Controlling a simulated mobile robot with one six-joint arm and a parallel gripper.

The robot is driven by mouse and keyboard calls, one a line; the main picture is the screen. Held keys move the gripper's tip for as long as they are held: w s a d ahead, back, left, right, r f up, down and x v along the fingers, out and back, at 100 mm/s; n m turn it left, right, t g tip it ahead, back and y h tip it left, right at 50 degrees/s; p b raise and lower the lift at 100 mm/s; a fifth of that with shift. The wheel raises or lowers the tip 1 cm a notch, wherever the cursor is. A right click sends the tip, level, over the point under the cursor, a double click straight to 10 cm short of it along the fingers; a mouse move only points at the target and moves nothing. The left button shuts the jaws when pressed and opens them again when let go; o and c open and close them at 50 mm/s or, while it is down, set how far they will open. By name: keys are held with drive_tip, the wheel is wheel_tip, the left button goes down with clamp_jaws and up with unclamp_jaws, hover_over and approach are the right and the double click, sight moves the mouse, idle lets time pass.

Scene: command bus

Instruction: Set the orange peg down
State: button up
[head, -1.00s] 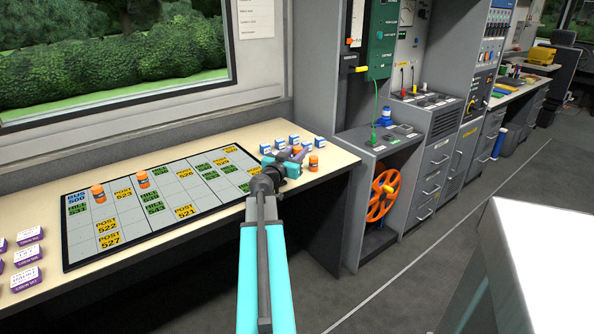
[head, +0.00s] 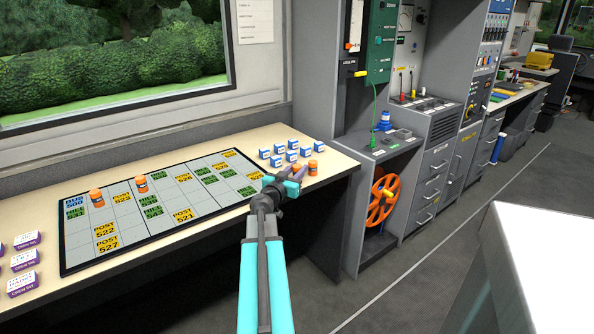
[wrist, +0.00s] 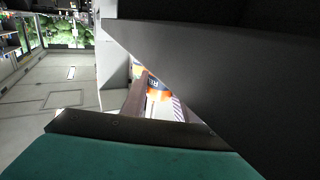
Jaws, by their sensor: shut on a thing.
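My gripper (head: 296,179) is at the right end of the desk, beyond the right edge of the grid board. It is shut on an orange peg (head: 298,169), partly hidden by the fingers in the head view. The wrist view shows an orange peg with a dark, lettered band (wrist: 158,87) beside one finger. I cannot tell whether the held peg touches the desk. A second orange peg (head: 313,168) stands just to its right. Two more orange pegs, the left one (head: 96,197) and the right one (head: 141,185), stand on the grid board (head: 130,221).
Several blue-and-white blocks (head: 277,160) stand close behind my gripper. Purple-and-white blocks (head: 23,261) lie at the desk's left end. The desk's front edge (head: 322,188) is close to the gripper. Grey equipment cabinets (head: 380,150) stand to the right.

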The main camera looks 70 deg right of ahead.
drive_tip(key=shift+f, duration=0.2)
drive_tip(key=shift+f, duration=0.2)
drive_tip(key=o, duration=1.1)
drive_tip(key=shift+c, duration=0.2)
drive_tip(key=shift+f+b, duration=0.15)
drive_tip(key=shift+b, duration=0.95)
drive_tip(key=w+a+p, duration=0.1)
drive_tip(key=a+p, duration=0.3)
drive_tip(key=a, duration=0.7)
drive_tip(key=shift+r, duration=0.2)
drive_tip(key=p, duration=0.3)
drive_tip(key=shift+a+p, duration=0.35)
drive_tip(key=shift+p, duration=0.05)
drive_tip(key=a+p, duration=0.1)
drive_tip(key=p, duration=0.5)
drive_tip(key=shift+w+a, duration=0.1)
drive_tip(key=shift+a, duration=0.15)
